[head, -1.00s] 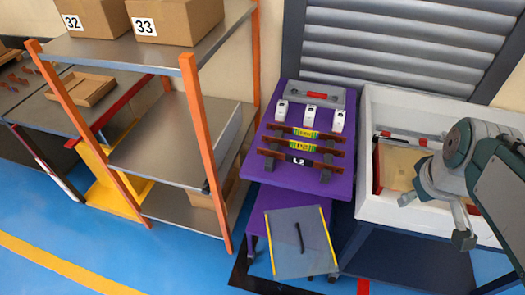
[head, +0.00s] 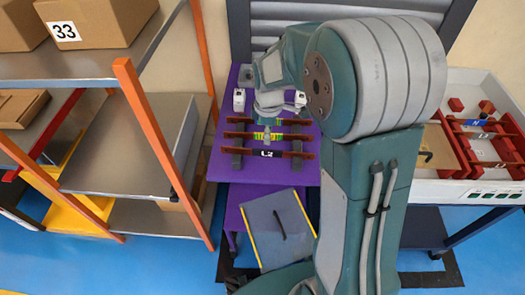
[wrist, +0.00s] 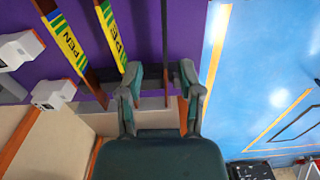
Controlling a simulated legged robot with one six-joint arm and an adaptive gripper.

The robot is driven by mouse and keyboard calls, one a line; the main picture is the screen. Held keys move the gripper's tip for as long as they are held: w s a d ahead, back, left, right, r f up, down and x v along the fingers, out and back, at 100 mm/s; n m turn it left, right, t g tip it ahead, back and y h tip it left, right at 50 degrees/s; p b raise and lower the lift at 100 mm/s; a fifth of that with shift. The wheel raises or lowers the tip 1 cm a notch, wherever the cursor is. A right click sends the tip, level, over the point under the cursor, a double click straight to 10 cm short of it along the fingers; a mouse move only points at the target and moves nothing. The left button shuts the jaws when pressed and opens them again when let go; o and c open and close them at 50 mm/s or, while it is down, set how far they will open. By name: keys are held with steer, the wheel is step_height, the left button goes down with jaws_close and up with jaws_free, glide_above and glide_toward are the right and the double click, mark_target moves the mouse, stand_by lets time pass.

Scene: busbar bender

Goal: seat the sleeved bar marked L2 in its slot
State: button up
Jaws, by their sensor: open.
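The L2 bar (head: 267,154) lies on the near side of the purple table (head: 228,172), across dark supports. It is reddish brown with a black sleeve marked L2. My gripper (wrist: 162,70) is open and empty, above the table. In the wrist view, a thin dark bar (wrist: 165,35), seemingly the L2 bar, runs toward the gap between the fingers; I cannot tell whether they touch it. In the head view my arm hides most of the gripper. A red slotted frame (head: 488,143) stands in the white-walled bench at right; the L2 slot cannot be made out.
Two bars with yellow-green labels (wrist: 68,45) (wrist: 110,33) lie beside the L2 bar. White blocks (head: 239,99) stand behind them. An orange-posted shelf (head: 150,140) stands close on the left. A grey panel with yellow edges (head: 278,228) is in front of the table.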

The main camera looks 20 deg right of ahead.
mark_target(267, 151)
steer(key=f, duration=0.6)
steer(key=shift+s+a+f, duration=0.2)
steer(key=shift+s+f, duration=0.05)
steer(key=shift+d+f, duration=0.15)
steer(key=shift+f, duration=0.3)
jaws_close()
